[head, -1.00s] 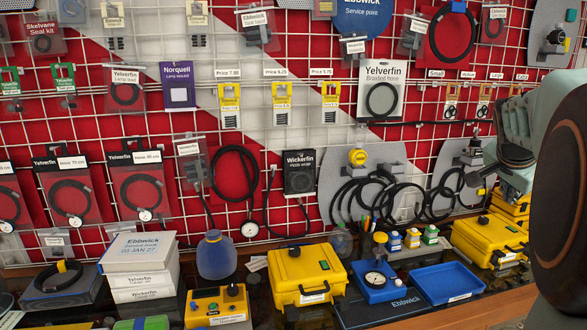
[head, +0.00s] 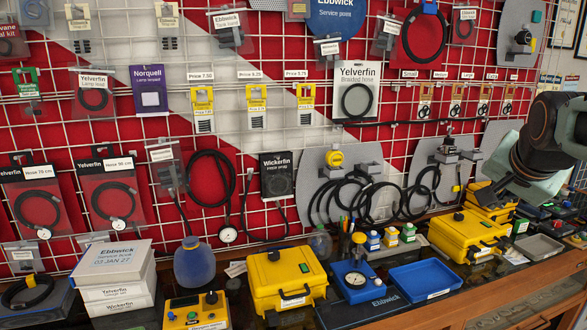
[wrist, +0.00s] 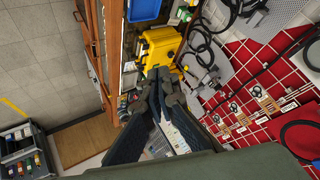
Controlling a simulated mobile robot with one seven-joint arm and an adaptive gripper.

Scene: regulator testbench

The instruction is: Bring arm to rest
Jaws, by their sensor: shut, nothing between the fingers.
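My arm shows at the right of the head view, in front of the right end of the bench, with dark and pale green links. My gripper (wrist: 165,92) shows in the middle of the wrist view. Its dark fingers are together and hold nothing. It is in the air, apart from the bench and the wall panel. In the head view the fingers cannot be made out clearly.
A yellow case (head: 466,236) and a blue tray (head: 420,280) sit on the bench below and left of my arm. A red and white grid wall (head: 300,130) with hung hoses stands behind. The wrist view shows open grey floor (wrist: 45,70) and a shelf unit (wrist: 25,150).

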